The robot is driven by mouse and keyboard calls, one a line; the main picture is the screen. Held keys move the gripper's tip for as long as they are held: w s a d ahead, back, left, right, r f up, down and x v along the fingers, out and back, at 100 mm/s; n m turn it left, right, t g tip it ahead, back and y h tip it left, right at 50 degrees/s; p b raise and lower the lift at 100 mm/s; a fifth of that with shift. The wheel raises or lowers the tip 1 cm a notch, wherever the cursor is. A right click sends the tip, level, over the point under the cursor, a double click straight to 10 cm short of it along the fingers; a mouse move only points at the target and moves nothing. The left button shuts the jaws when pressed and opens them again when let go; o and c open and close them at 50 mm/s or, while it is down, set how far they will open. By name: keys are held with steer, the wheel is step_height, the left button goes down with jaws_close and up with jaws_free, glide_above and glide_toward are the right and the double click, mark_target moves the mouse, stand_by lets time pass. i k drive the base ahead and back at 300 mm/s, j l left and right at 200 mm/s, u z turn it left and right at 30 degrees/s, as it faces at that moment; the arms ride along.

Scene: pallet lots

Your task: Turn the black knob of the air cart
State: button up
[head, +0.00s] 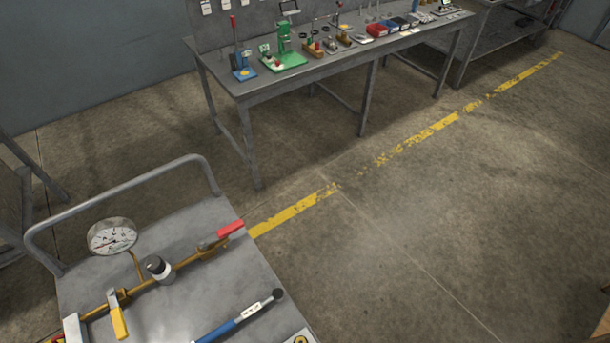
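The air cart (190,225) is at the lower left, a grey flat top with a tubular rail. A brass pipe (188,262) runs across it. The black knob (156,264), a short cylinder with a pale lower band, sits on the pipe near its middle. A round pressure gauge (112,237) stands left of the knob. A red lever (230,229) is at the pipe's right end, and a yellow lever (118,317) hangs at the left. My gripper is not in view.
A blue-handled tool (230,327) with a black ball end lies on the cart's front part. A grey workbench (300,76) with several tools and small bins stands behind. The floor right of the cart is clear, crossed by a worn yellow line (295,210).

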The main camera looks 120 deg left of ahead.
mark_target(155, 265)
steer(key=u, duration=5.25)
